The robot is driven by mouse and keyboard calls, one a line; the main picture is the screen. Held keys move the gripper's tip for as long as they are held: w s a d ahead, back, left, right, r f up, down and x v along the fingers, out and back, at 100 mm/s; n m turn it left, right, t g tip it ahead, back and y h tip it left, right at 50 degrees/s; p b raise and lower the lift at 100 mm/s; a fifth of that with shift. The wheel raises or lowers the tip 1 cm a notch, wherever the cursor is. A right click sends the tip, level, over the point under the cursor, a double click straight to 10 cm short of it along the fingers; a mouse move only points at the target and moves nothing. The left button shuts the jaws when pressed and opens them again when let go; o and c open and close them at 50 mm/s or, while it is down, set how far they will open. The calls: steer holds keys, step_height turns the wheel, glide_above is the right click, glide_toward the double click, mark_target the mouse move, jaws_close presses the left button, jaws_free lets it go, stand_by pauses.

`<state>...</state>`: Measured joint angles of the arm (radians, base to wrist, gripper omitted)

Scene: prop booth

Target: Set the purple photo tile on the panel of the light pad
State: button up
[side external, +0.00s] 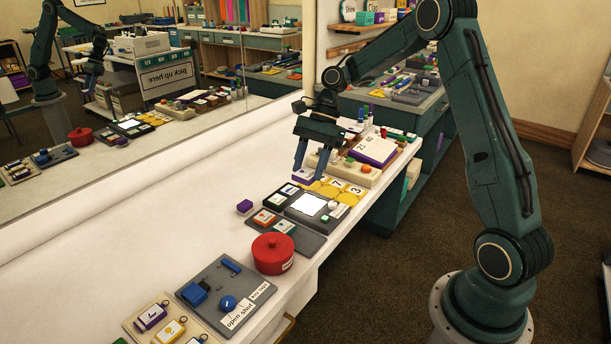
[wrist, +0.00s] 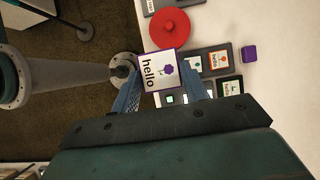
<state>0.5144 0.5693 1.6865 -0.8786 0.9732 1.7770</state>
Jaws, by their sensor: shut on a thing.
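The purple photo tile (wrist: 162,70) has a white face with "hello" and a purple picture inside a purple edge. My gripper (side external: 310,173) is shut on it; the blue fingers flank it in the wrist view. The tile also shows at the fingertips in the side view (side external: 302,176), held up near the back of the light pad. The light pad (side external: 296,213) is a dark slab with a bright white panel (side external: 307,205), bare in the side view. In the wrist view the tile and my gripper hide most of the pad.
Orange (side external: 264,217), green (side external: 284,227) and dark (side external: 289,190) tiles lie beside the pad. A purple block (side external: 244,206), a red lidded pot (side external: 273,253) and yellow number cards (side external: 338,189) are nearby. The white counter (side external: 150,225) is clear at left.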

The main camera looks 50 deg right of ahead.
steer(key=shift+w+d+f, duration=0.3)
steer(key=w+d+f, duration=0.2)
steer(key=d+f, duration=0.1)
steer(key=w+d+f, duration=0.2)
steer(key=d+f, duration=0.2)
steer(key=w+d+f, duration=0.2)
steer(key=d+f, duration=0.2)
steer(key=shift+w+f, duration=0.25)
steer(key=shift+f, duration=0.15)
steer(key=shift+f, duration=2.6)
